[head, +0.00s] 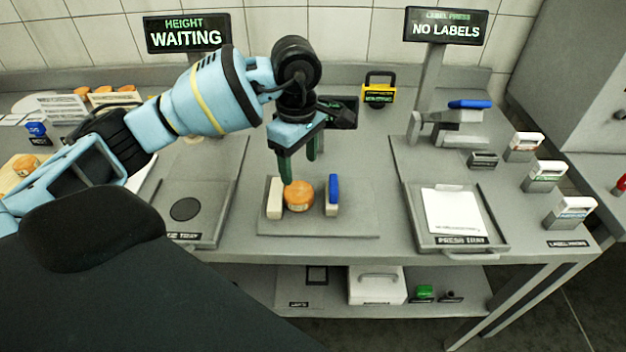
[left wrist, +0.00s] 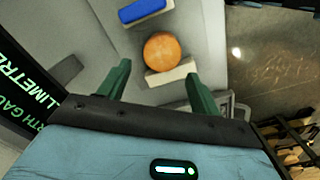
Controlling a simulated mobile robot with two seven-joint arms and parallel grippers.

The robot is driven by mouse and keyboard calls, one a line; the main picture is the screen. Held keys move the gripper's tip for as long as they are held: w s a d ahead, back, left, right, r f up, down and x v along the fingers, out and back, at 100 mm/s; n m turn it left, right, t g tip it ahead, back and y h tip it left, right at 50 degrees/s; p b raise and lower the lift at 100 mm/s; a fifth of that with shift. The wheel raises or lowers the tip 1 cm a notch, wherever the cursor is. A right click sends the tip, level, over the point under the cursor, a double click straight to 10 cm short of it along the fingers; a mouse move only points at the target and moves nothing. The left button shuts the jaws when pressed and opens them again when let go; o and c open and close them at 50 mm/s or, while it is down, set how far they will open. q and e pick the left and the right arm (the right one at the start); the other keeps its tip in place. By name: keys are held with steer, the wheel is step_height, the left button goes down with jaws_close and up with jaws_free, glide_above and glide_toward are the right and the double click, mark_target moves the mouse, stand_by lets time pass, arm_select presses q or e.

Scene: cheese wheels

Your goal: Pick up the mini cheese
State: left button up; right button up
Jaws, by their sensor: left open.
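The mini cheese (head: 299,196) is a small orange round with a pale label on its side. It sits on a grey plate (head: 350,222) between a cream block (head: 274,198) and a blue-topped block (head: 333,190). My left gripper (head: 298,168) is open and empty, its green fingers pointing down just above and behind the cheese. In the left wrist view the cheese (left wrist: 165,52) lies beyond the fingertips (left wrist: 158,84), with the cream block (left wrist: 172,76) between it and my gripper. My right gripper is not in view.
Left of the plate is a grey station with a dark disc (head: 185,209). To the right stand a press tray (head: 458,240) with a white sheet and several label holders (head: 545,176). Signs (head: 445,26) stand at the back. A lower shelf holds a white box (head: 377,285).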

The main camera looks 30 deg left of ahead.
mark_target(299, 190)
arm_select(q)
steer(key=shift+s+f, duration=0.15)
steer(key=shift+s, duration=0.3)
steer(key=shift+f, duration=0.8)
steer(key=shift+w+f, duration=0.1)
steer(key=shift+f, duration=0.35)
steer(key=shift+w+f+p, duration=0.1)
steer(key=shift+f+p, duration=0.25)
steer(key=shift+f, duration=2.05)
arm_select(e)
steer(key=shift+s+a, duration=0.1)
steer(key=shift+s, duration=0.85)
arm_select(q)
steer(key=shift+c, duration=0.3)
steer(key=c, duration=0.6)
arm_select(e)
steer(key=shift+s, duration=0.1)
arm_select(q)
steer(key=shift+r, duration=0.1)
